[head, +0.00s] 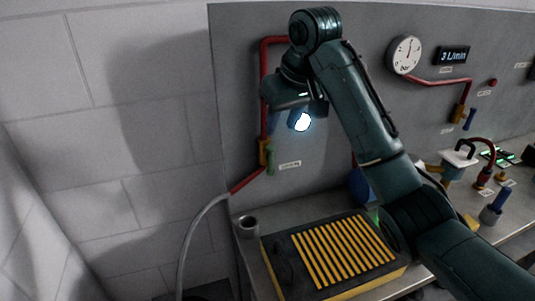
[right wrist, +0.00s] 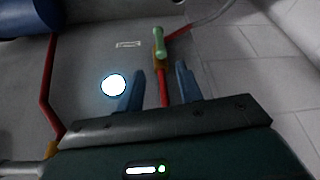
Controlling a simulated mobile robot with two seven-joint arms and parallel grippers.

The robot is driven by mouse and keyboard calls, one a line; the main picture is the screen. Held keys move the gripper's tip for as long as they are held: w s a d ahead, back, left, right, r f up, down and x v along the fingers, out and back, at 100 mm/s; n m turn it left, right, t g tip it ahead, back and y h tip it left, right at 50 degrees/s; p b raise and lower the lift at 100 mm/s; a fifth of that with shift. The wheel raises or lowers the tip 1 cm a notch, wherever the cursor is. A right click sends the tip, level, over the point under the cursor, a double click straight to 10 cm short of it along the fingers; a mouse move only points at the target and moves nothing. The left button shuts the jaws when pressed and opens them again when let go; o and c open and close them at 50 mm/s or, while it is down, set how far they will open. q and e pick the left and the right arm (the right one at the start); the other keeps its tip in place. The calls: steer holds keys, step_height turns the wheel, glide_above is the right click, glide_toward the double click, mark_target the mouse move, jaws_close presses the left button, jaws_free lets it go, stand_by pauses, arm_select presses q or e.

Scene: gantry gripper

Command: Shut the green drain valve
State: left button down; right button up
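The drain valve's green handle (head: 270,161) hangs beside its brass body (head: 264,152) on the red pipe at the panel's left side. The handle runs roughly along the pipe. In the right wrist view the green handle (right wrist: 159,42) lies beyond the fingertips. My right gripper (head: 285,118) is above the valve in the head view. Its two blue fingers stand apart in the right wrist view (right wrist: 160,82), with only the red pipe (right wrist: 162,88) seen between them. The gripper looks clear of the handle. My left gripper is not in view.
A bright white round spot (head: 302,122) shows near the fingers. A yellow-slatted black box (head: 340,252) and a grey cup (head: 246,226) stand on the bench below. A gauge (head: 404,54) and another valve with a blue handle (head: 470,119) are at right. A grey hose (head: 188,240) curves down left.

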mark_target(273, 150)
steer(key=p+x, duration=0.1)
steer(key=x, duration=1)
steer(key=shift+f, duration=0.3)
steer(key=shift+w+a+f, duration=0.1)
steer(key=shift+w+f, duration=0.05)
steer(key=shift+f, duration=0.25)
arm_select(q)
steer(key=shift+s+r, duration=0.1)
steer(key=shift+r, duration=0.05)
arm_select(e)
steer(key=shift+c, duration=0.2)
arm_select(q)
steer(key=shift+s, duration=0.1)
arm_select(e)
jaws_close()
